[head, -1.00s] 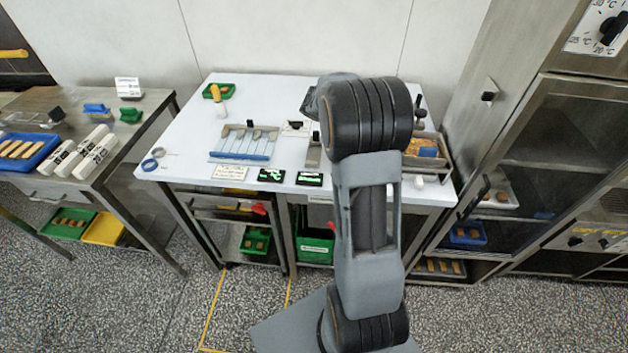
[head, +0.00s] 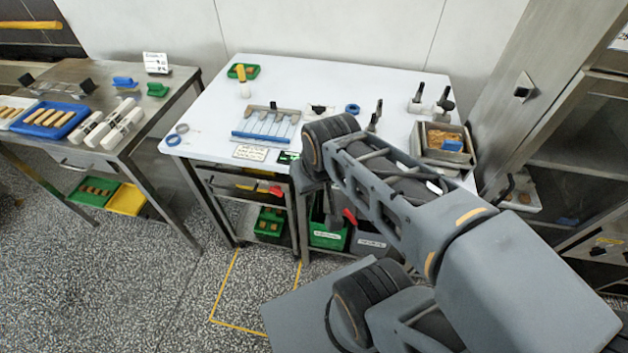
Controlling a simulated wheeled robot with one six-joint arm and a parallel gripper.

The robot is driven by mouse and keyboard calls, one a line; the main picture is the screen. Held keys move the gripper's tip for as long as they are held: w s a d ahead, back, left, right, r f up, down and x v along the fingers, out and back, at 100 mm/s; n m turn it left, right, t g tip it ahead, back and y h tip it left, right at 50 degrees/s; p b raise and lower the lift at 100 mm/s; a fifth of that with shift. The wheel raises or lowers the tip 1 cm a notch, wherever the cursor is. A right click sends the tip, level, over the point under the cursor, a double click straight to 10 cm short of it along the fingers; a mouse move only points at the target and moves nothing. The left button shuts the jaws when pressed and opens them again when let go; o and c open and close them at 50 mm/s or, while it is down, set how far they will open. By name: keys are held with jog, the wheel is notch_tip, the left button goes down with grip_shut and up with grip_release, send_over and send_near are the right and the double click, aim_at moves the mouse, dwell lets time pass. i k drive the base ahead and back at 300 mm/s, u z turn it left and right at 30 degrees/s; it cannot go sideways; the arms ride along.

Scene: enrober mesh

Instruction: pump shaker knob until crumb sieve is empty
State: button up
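A grey metal box (head: 418,150) holding orange-brown crumbs (head: 440,135) stands at the right end of the white table. It may be the crumb sieve; I cannot tell whether it has a mesh. A blue block (head: 452,146) lies in it. A black-topped knob (head: 445,100) stands just behind the box and may be the shaker knob. Another dark upright handle (head: 418,92) stands to its left. My arm crosses the front right of the table, its dark joint over the front edge. My gripper cannot be made out, and nothing is seen touching the knob.
The white table (head: 300,80) is clear at its back middle. A rack with a blue strip (head: 262,137), a blue ring (head: 352,109) and a green tray (head: 252,70) lie on it. A steel side table (head: 180,82) is at left. A tall cabinet (head: 590,125) bounds the right.

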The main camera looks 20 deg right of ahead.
aim_at(447, 105)
jog(key=z, duration=1.7)
